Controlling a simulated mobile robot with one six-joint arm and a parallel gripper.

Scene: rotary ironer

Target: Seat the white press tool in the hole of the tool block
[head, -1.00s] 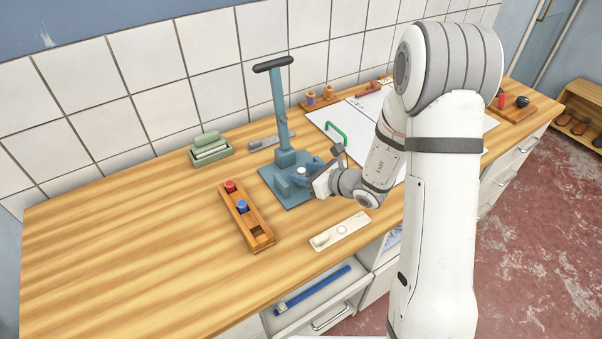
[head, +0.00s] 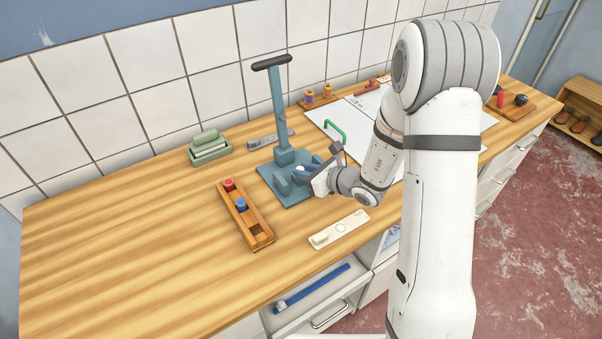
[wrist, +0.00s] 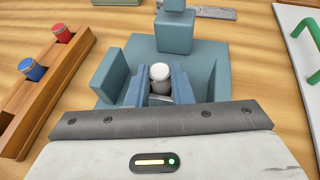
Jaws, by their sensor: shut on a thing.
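The white press tool (wrist: 160,72) stands between the blue fingers of my gripper (wrist: 160,86) in the wrist view. My gripper is shut on it, over the teal press base (wrist: 205,58). Its lower part is hidden, so I cannot tell whether it touches the base. In the head view, my gripper (head: 309,172) is at the press, right of the tool block (head: 247,223). This long wooden block holds a red tool (head: 229,184) and a blue tool (head: 242,204). Its near end shows an empty opening.
The press column with its black handle (head: 272,62) rises behind my gripper. A pale plate (head: 339,229) lies near the front edge. A green handle (head: 334,131) stands on a white board to the right. The table's left is clear.

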